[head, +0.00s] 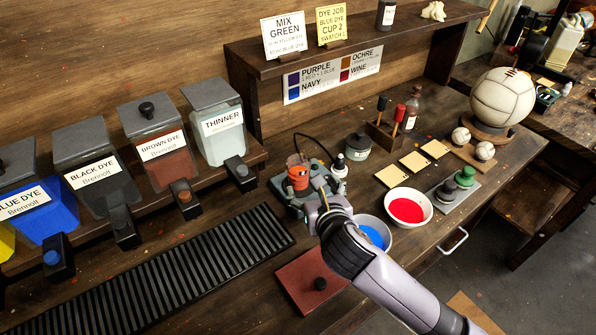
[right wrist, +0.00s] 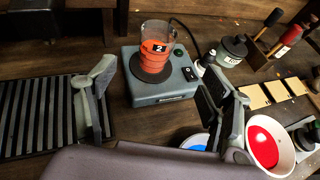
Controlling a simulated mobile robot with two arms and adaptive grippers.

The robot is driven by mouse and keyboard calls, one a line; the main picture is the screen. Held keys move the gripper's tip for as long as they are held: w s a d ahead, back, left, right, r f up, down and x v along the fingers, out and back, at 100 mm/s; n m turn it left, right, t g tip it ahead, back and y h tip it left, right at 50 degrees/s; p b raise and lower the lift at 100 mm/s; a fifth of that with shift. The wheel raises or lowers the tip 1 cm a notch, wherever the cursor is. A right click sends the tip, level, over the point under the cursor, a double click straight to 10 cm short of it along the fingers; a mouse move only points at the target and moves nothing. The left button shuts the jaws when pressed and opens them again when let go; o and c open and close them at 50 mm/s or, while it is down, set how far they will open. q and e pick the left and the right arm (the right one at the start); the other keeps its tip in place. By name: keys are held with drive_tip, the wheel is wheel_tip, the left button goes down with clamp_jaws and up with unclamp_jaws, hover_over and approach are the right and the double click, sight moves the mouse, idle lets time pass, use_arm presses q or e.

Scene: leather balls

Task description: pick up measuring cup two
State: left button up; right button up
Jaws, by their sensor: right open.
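Measuring cup two (head: 298,173) is a clear cup with orange contents, standing upright on the round plate of a grey-green bench device (head: 288,205). In the right wrist view the cup (right wrist: 156,47) shows a dark label with a 2, and the device (right wrist: 165,91) is below it. My right gripper (right wrist: 158,86) is open, its fingers wide apart to the left and right of the device in that view. Nothing is between them in their grip, and the cup stands beyond them. In the head view the right gripper (head: 322,208) partly hides the device. My left gripper is not in view.
A lidded jar (head: 357,146) is behind the device. A slatted black mat (head: 170,280) and dye dispensers (head: 160,150) lie left. A reddish board (head: 310,282) is in front.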

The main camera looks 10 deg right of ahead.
sight(302, 171)
drive_tip(key=x, duration=0.6)
drive_tip(key=shift+p, duration=0.35)
drive_tip(key=x, duration=0.3)
drive_tip(key=shift+w+f, duration=0.15)
drive_tip(key=shift+w, duration=0.15)
drive_tip(key=shift+w+f, duration=0.15)
drive_tip(key=shift+w, duration=0.1)
drive_tip(key=shift+w+f+p, duration=0.2)
drive_tip(key=shift+w+p, duration=0.15)
drive_tip(key=shift+a+f+p+x, duration=0.1)
drive_tip(key=shift+f+p+x, duration=0.05)
drive_tip(key=shift+x, duration=0.9)
drive_tip(key=shift+a+f+p+x, duration=0.1)
drive_tip(key=shift+p+x, duration=0.05)
drive_tip(key=shift+x, duration=0.95)
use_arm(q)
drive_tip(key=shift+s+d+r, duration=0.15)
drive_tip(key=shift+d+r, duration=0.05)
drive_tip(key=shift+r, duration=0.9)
use_arm(e)
drive_tip(key=shift+s, duration=0.1)
drive_tip(key=shift+c, duration=0.3)
